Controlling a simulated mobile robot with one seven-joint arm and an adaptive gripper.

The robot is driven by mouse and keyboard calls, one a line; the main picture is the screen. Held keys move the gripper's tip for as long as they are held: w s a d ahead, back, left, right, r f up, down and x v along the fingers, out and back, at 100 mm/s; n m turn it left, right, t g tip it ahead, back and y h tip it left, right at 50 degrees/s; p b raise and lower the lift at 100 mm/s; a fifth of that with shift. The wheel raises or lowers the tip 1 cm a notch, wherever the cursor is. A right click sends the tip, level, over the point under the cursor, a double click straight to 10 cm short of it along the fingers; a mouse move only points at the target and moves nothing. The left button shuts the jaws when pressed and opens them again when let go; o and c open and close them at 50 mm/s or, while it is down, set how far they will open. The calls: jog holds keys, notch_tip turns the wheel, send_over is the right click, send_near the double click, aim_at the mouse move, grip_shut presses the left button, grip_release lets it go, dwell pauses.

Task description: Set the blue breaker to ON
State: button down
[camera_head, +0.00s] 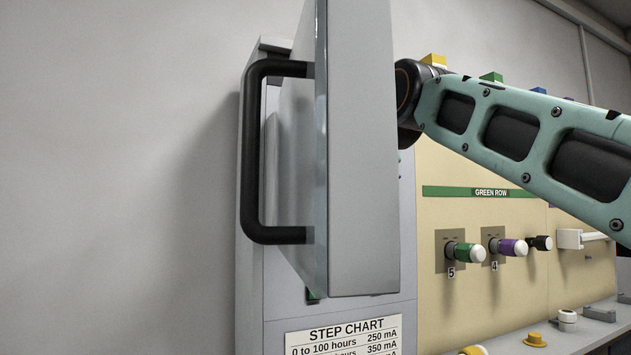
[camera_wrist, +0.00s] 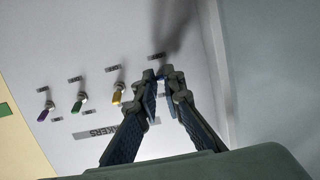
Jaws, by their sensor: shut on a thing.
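In the wrist view, my gripper (camera_wrist: 164,76) is closed at the row of breakers on a light grey panel. A little blue shows between the fingertips, at the right end of the row; this is the blue breaker (camera_wrist: 162,70). The fingers are shut on it and hide most of it, so I cannot tell its lever position. In the head view, the opened grey cabinet door (camera_head: 362,150) hides my gripper and the breakers.
Purple (camera_wrist: 43,115), green (camera_wrist: 78,103) and yellow (camera_wrist: 118,94) breakers stand left of my fingers. The door's black handle (camera_head: 252,150) faces left. A beige panel with knobs (camera_head: 470,253) lies right.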

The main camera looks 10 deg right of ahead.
jog(key=shift+d+r+g+h, duration=0.15)
jog(key=shift+r+g+h, duration=0.2)
jog(key=shift+g, duration=0.45)
jog(key=shift+r, duration=0.1)
jog(key=c, duration=2)
grip_release()
jog(key=shift+c, duration=0.2)
jog(key=v, duration=1.2)
jog(key=shift+w+r, duration=0.1)
jog(key=shift+r, duration=0.05)
